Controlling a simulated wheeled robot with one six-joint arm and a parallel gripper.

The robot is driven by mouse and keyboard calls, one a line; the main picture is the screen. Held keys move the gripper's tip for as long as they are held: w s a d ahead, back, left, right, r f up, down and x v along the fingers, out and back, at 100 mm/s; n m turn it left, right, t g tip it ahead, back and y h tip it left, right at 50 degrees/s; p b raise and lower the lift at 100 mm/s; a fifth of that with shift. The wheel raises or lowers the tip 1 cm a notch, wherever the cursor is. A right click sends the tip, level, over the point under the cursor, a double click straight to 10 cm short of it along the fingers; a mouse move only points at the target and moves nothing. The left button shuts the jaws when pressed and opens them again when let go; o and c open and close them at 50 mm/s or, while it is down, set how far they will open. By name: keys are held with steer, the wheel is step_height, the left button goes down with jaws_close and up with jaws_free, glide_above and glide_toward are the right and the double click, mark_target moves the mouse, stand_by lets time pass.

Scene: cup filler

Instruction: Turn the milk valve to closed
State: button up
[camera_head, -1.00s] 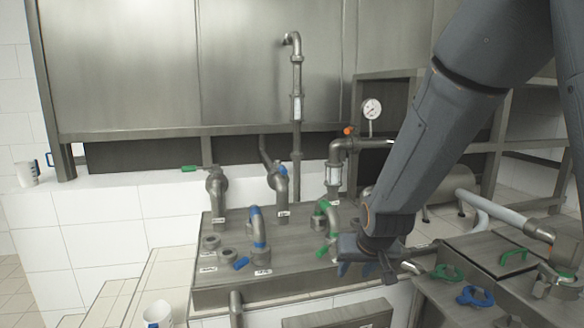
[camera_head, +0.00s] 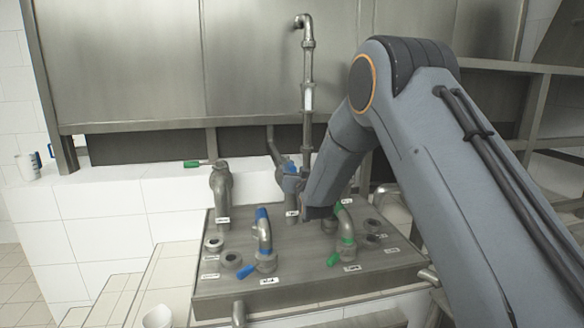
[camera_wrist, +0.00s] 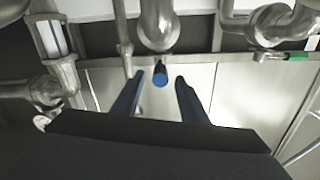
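A blue-handled valve (camera_wrist: 160,75) on the middle back pipe is probably the milk valve, but I cannot read its label. In the wrist view the blue handle points at the camera, between my gripper's two blue fingers (camera_wrist: 158,88). The fingers are apart, with gaps on both sides of the handle. In the head view my gripper (camera_head: 291,183) is beside this pipe, and my arm hides part of the valve.
A green handle (camera_head: 191,164) sits on the left back pipe; it also shows in the wrist view (camera_wrist: 297,56). A blue-banded pipe (camera_head: 263,232) and a green-banded pipe (camera_head: 346,225) rise from the metal counter (camera_head: 215,286) in front. A tall pipe (camera_head: 307,90) stands behind.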

mark_target(293, 170)
steer(key=shift+x, duration=1.7)
jaws_close()
